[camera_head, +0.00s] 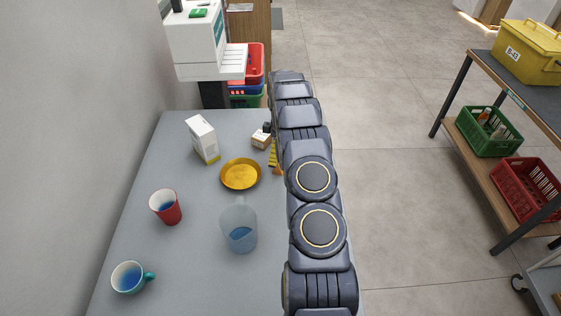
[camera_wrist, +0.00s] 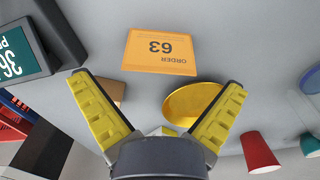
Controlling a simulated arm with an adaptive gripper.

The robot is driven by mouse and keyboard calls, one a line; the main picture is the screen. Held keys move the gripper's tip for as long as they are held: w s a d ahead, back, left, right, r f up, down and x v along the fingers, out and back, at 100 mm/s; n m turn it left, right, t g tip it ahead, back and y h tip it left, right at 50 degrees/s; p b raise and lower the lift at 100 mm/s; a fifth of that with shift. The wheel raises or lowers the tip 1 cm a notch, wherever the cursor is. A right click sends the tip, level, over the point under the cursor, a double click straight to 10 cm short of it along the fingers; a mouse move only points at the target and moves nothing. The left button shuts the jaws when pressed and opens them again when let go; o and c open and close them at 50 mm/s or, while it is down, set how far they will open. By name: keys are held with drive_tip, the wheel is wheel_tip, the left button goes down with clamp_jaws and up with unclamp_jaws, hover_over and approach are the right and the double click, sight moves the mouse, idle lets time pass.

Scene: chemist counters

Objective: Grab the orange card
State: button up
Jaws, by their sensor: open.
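The orange card (camera_wrist: 160,52), printed "ORDER 63", shows whole in the wrist view, upside down, at top centre. My gripper (camera_wrist: 157,82) is open and empty, its two yellow-padded fingers spread wide. The card appears beyond the fingertips, in line with the gap between them and apart from both. In the head view my arm covers most of this area. Only a bit of yellow finger pad (camera_head: 272,155) shows there, with a small orange patch below it that I cannot identify for certain.
A yellow dish (camera_wrist: 193,103) lies close beside the right finger in the wrist view. A small cardboard box (camera_head: 262,138) and a white carton (camera_head: 201,138) stand nearby. A jug (camera_head: 238,226), red cup (camera_head: 166,207) and teal mug (camera_head: 130,277) occupy the counter's nearer part.

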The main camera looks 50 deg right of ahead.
wheel_tip(320, 180, down, 4)
drive_tip(key=shift+s+d+r, duration=0.1)
drive_tip(key=shift+s, duration=0.05)
drive_tip(key=c, duration=0.5)
drive_tip(key=shift+r, duration=0.15)
